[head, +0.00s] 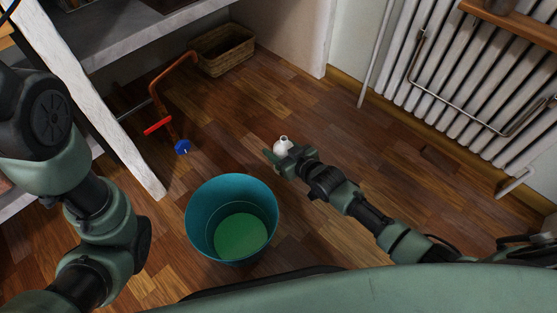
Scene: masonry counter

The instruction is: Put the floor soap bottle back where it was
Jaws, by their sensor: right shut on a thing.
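A small white soap bottle (282,144) shows near the middle of the head view, above the wooden floor and just up and right of the teal bucket. My right gripper (276,156) reaches in from the right and is shut on the bottle. Its fingers and wrist hide the bottle's lower part, so I cannot tell whether the base touches the floor. My left arm shows along the left edge, but its gripper is outside the view.
A teal bucket (194,220) with a green bottom stands close to my right gripper. A red-and-blue tap with copper pipe (163,106) is left of it. A wicker basket (222,48) sits by the wall. A radiator (465,75) lines the right; floor before it is clear.

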